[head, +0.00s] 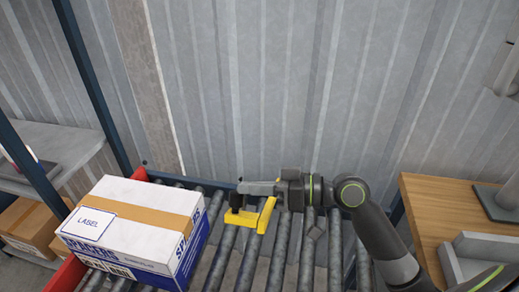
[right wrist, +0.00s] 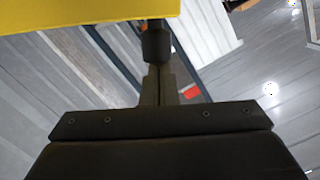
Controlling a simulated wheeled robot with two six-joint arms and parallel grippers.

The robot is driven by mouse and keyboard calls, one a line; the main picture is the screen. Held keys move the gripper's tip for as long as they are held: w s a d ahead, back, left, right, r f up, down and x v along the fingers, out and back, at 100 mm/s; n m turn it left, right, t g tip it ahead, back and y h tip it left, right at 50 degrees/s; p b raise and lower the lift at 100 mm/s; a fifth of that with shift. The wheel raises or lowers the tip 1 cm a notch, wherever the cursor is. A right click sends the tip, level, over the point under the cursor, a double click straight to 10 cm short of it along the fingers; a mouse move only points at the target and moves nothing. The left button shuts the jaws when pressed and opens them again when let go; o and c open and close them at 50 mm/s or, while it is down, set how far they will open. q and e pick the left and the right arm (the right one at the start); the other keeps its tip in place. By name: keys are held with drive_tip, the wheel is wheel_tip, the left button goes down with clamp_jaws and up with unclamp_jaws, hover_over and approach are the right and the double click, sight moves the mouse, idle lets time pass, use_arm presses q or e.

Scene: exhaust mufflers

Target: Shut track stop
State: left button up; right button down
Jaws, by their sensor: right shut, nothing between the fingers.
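The yellow track stop (head: 266,217) lies over the conveyor rollers, right of the boxed carton. It has a yellow bar and a slanted yellow arm, with a dark part at its left end. My right gripper (head: 243,188) reaches in from the right, just above and behind the stop. Its fingers are shut with nothing between them. In the right wrist view, the shut fingers (right wrist: 156,75) point away below a yellow surface (right wrist: 80,12) at the top. Whether the fingers touch the stop I cannot tell. My left gripper is not in view.
A white and blue carton (head: 135,230) with brown tape sits on the rollers (head: 280,262) at the left, by a red end plate (head: 68,274). A grey shelf (head: 60,150) stands at the left, a wooden table (head: 440,205) at the right. Corrugated wall behind.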

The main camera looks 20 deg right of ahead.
drive_tip(key=shift+r, duration=0.1)
wheel_tip(320, 180, up, 10)
drive_tip(key=p, duration=0.1)
drive_tip(key=s+d+f+n+g+h+p, duration=0.1)
drive_tip(key=s+d+f+n+g+p, duration=0.15)
drive_tip(key=d+p, duration=0.5)
drive_tip(key=w+a+f+p, duration=0.2)
drive_tip(key=w+a+f, duration=0.1)
drive_tip(key=a+f, duration=0.3)
drive_tip(key=shift+a+f+m+t, duration=0.35)
drive_tip(key=shift+a+f+m, duration=0.1)
drive_tip(key=shift+a, duration=0.7)
idle(0.3)
